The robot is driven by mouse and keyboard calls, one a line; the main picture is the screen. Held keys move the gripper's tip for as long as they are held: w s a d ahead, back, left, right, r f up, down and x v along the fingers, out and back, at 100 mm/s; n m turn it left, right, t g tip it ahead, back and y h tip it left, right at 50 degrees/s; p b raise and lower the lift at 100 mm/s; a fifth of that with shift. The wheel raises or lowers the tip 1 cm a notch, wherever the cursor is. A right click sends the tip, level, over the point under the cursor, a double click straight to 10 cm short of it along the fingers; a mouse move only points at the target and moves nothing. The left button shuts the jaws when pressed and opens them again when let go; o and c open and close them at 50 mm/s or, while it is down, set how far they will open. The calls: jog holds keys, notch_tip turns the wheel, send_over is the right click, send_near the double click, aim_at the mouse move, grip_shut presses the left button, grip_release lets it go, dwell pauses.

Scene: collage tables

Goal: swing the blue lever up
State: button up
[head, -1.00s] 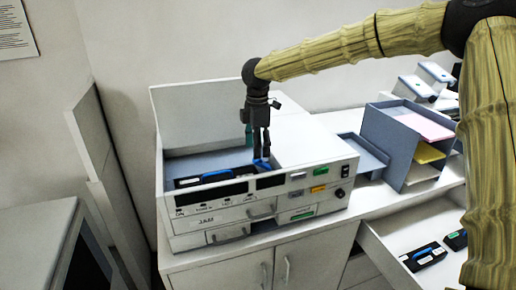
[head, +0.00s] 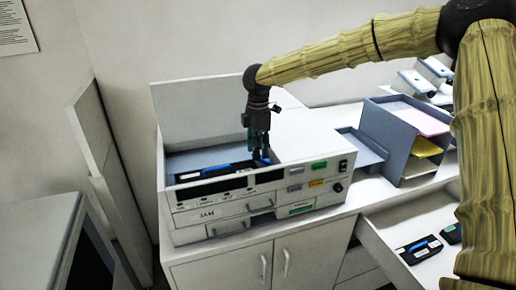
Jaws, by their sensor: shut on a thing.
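The white machine (head: 315,167) stands on the counter with its lid raised at the back. Its open bay shows a dark cartridge with a blue strip (head: 217,168). A small blue piece, the blue lever (head: 266,158), shows at the bay's right end, mostly hidden by the fingers. My gripper (head: 260,157) points down there and is shut on the blue lever. The lever's exact tilt cannot be made out.
A grey paper organizer (head: 380,134) stands right of the machine. An open drawer (head: 385,248) at lower right holds dark cartridges with blue (head: 420,249) and green marks. The raised lid (head: 200,112) stands close behind my gripper.

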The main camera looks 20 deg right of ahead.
aim_at(269, 161)
jog(key=shift+d, duration=0.1)
jog(key=shift+d+r+y, duration=0.2)
jog(key=shift+d+y, duration=0.65)
jog(key=shift+y, duration=0.65)
jog(key=shift+d+y+b, duration=0.75)
jog(key=shift+d+y, duration=0.2)
jog(key=shift+y, duration=0.65)
jog(key=shift+r, duration=0.1)
jog(key=o, duration=1)
jog(key=shift+w, duration=0.1)
jog(key=v, duration=1.2)
jog(key=shift+w+d, duration=0.1)
jog(key=shift+d, duration=0.05)
